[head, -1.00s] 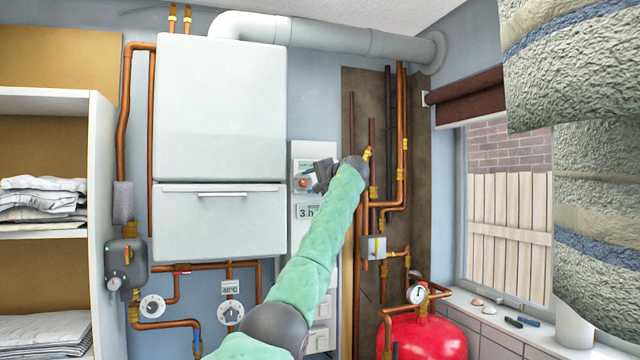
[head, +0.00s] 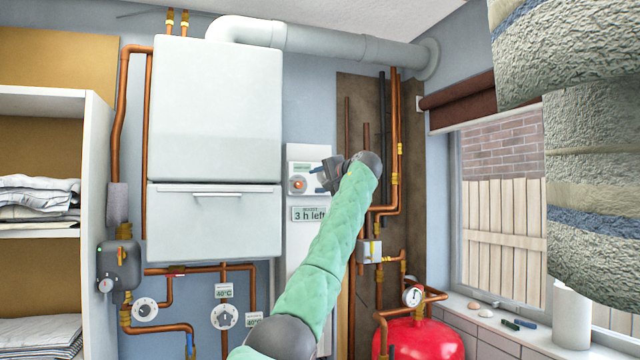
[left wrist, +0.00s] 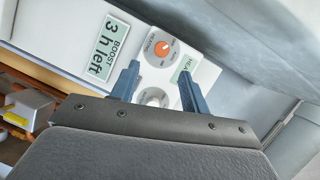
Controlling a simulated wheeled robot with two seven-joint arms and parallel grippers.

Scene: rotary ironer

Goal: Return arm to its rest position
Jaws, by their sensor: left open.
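My left arm, in a green quilted sleeve, reaches up through the middle of the head view. Its gripper (head: 328,175) is in front of the white control panel (head: 297,240), at the right side of its orange-centred dial (head: 298,184). In the left wrist view the two blue-grey fingers (left wrist: 160,88) stand apart with nothing between them. The orange dial (left wrist: 162,48) is beyond the fingertips, apart from them. A sign reading "BOOST 3 h left" (left wrist: 104,45) is on the panel. My right gripper is not in view.
A white boiler (head: 215,115) hangs left of the panel. Copper pipes (head: 394,150) run to the right, above a red tank (head: 420,338). White shelves (head: 98,200) with folded cloth stand at left. Large textured rolls (head: 595,190) fill the right edge.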

